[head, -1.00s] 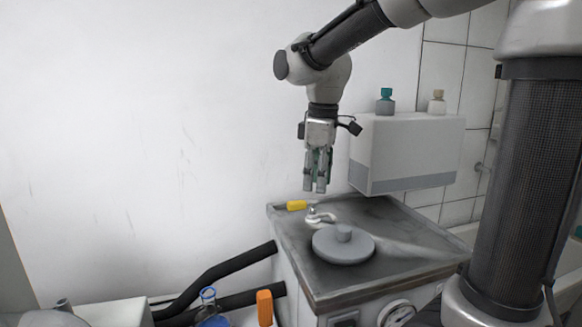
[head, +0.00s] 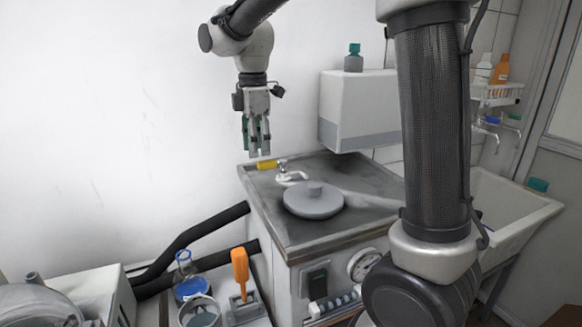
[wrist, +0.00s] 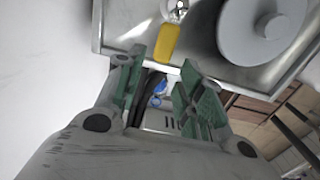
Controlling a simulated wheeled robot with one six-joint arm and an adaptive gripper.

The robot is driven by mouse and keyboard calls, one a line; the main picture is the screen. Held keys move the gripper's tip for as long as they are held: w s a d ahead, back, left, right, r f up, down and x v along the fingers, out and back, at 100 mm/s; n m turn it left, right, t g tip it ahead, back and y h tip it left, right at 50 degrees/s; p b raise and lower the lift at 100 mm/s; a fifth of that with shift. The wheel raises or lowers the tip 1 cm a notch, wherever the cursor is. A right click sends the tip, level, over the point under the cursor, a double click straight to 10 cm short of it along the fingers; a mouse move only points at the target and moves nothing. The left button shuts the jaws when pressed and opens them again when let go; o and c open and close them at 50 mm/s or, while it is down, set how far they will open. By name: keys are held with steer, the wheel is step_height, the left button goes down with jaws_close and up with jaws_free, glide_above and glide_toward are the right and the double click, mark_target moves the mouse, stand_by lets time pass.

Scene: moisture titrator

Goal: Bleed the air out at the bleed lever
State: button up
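The yellow bleed lever (head: 267,165) is at the back left corner of the grey metal top, by a small metal fitting (head: 290,176). My gripper (head: 259,153) hangs pointing down, just above and slightly left of the lever in the head view. In the wrist view the yellow lever (wrist: 167,42) lies beyond the fingertips. My gripper also shows there (wrist: 160,68), its two green-padded fingers apart with nothing between them. I see no contact with the lever.
A round grey lid (head: 313,201) sits on the metal top (head: 360,190). A white wall box (head: 355,108) with a bottle (head: 354,57) on it is right of my gripper. An orange-handled lever (head: 240,272), blue flask (head: 191,285) and black pipes (head: 205,228) are lower left.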

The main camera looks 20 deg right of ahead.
mark_target(258, 163)
steer(key=shift+f, duration=2.35)
jaws_close()
steer(key=s+n, duration=0.2)
steer(key=n, duration=0.2)
steer(key=shift+s+d, duration=0.3)
steer(key=shift+s, duration=0.1)
steer(key=s+n, duration=0.1)
steer(key=n, duration=0.1)
steer(key=s+d+n, duration=0.1)
steer(key=n, duration=0.1)
steer(key=shift+d+n, duration=0.2)
steer(key=shift+n, duration=0.1)
steer(key=d+n, duration=0.1)
steer(key=n, duration=0.1)
steer(key=s+d+n, duration=0.1)
steer(key=n, duration=0.1)
steer(key=shift+s, duration=0.3)
steer(key=d+n, duration=0.1)
steer(key=n, duration=0.1)
steer(key=d+n, duration=0.1)
steer(key=n, duration=0.1)
steer(key=shift+s+d, duration=0.2)
steer(key=shift+s, duration=0.1)
